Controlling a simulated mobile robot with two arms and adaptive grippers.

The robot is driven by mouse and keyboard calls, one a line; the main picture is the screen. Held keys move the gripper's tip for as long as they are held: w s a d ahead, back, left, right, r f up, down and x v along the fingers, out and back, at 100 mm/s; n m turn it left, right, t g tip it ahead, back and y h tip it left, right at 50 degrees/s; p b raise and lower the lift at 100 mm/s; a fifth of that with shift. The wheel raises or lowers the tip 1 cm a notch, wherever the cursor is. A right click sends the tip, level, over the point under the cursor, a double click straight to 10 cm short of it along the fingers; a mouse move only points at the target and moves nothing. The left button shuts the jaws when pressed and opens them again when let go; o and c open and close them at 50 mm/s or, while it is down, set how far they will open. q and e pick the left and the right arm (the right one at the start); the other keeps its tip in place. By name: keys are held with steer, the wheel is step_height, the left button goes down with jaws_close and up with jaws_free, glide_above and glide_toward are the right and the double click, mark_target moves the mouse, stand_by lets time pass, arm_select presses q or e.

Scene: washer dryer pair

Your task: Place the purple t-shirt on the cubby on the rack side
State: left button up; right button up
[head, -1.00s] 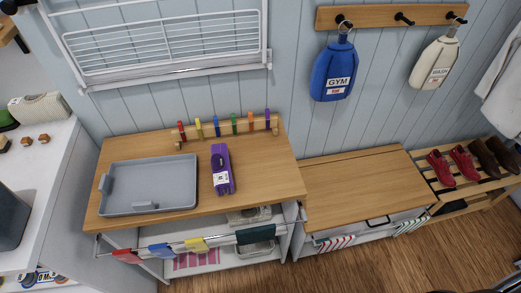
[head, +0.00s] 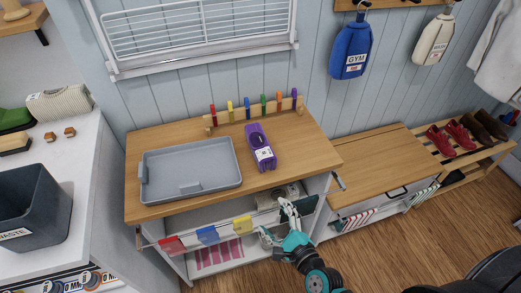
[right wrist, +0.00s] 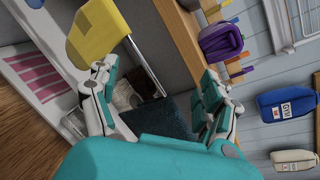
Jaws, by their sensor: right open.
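The folded purple t-shirt (head: 260,148), with a white tag, lies on the wooden top (head: 205,142) right of a grey tray. It also shows in the right wrist view (right wrist: 220,41). Below the top is an open cubby (head: 180,238) with a rail of hanging cloths across its front. My right gripper (head: 280,222) is open and empty at the rail's right part, below and in front of the t-shirt. In the right wrist view its fingers (right wrist: 156,80) are spread before the cubby opening and a dark cloth. My left gripper is not in view.
The grey tray (head: 190,168) fills the top's left part; a peg strip (head: 255,113) stands behind. Red, blue and yellow cloths (head: 208,235) hang on the rail. Pink striped cloth (head: 217,254) lies inside the cubby. A waste bin (head: 32,205) stands left; a clear bench (head: 378,165) stands right.

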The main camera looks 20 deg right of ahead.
mark_target(271, 163)
step_height(271, 163, up, 8)
steer(key=w+d+m+t+h, duration=0.1)
steer(key=d+m+t+h, duration=0.2)
steer(key=m, duration=0.7)
steer(key=w+p, duration=0.2)
steer(key=w, duration=1)
steer(key=shift+a, duration=0.2)
steer(key=shift+w+a+r, duration=0.1)
steer(key=shift+w, duration=0.4)
steer(key=w, duration=0.1)
steer(key=w+p, duration=0.1)
steer(key=w, duration=0.2)
steer(key=shift+w+a, duration=0.3)
steer(key=c, duration=1.3)
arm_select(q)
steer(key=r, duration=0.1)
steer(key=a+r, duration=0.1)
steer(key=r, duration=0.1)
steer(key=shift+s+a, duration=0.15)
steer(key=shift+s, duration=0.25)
arm_select(e)
steer(key=shift+c, duration=1)
arm_select(q)
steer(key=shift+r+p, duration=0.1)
steer(key=shift+p, duration=0.2)
arm_select(e)
steer(key=shift+r, duration=0.15)
